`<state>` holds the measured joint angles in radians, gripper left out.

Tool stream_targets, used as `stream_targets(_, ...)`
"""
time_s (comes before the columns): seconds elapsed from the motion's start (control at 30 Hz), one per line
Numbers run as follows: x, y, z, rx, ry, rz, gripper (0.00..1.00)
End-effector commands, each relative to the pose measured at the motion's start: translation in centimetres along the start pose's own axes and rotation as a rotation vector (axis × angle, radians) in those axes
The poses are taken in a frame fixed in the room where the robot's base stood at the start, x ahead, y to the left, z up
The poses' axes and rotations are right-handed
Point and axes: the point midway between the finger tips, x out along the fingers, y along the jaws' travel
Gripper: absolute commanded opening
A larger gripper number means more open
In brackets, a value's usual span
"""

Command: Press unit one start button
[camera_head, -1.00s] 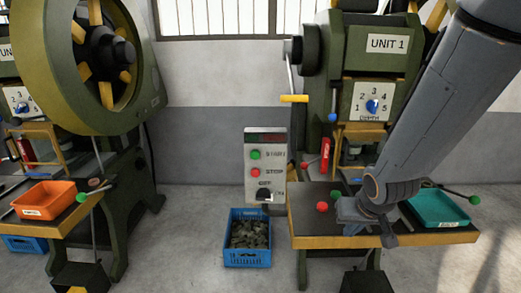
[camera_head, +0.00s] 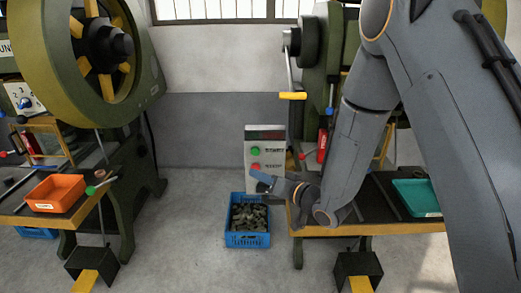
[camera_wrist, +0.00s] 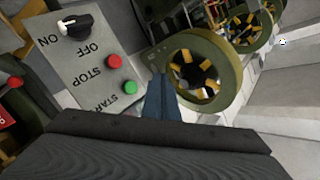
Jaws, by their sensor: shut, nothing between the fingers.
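The light grey control box (camera_head: 279,133) hangs at the left side of the right-hand press. Its green START button (camera_head: 255,151) sits above the red STOP button (camera_head: 255,166). My gripper (camera_head: 260,181) is shut and empty, just below the STOP button in the head view, covering the box's lower part. In the wrist view the box (camera_wrist: 97,88) appears upside down at the left, with the green button (camera_wrist: 130,87), red button (camera_wrist: 114,61) and black ON/OFF knob (camera_wrist: 75,25). My shut fingertips (camera_wrist: 158,76) lie right of the green button, apparently apart from it.
A blue crate (camera_head: 228,240) of dark metal pieces stands on the floor below the box. The right press's table (camera_head: 383,230) holds a teal tray (camera_head: 428,212). Another press with an orange tray (camera_head: 39,206) stands at left.

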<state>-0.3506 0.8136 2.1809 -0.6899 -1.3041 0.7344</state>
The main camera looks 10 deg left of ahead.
Motion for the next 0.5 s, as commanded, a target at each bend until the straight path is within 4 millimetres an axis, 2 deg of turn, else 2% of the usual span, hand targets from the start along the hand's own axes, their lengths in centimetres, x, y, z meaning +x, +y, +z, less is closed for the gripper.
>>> stream_targets(0.5,0.55,0.07,-0.24,0.002,0.004,-0.010,0.00)
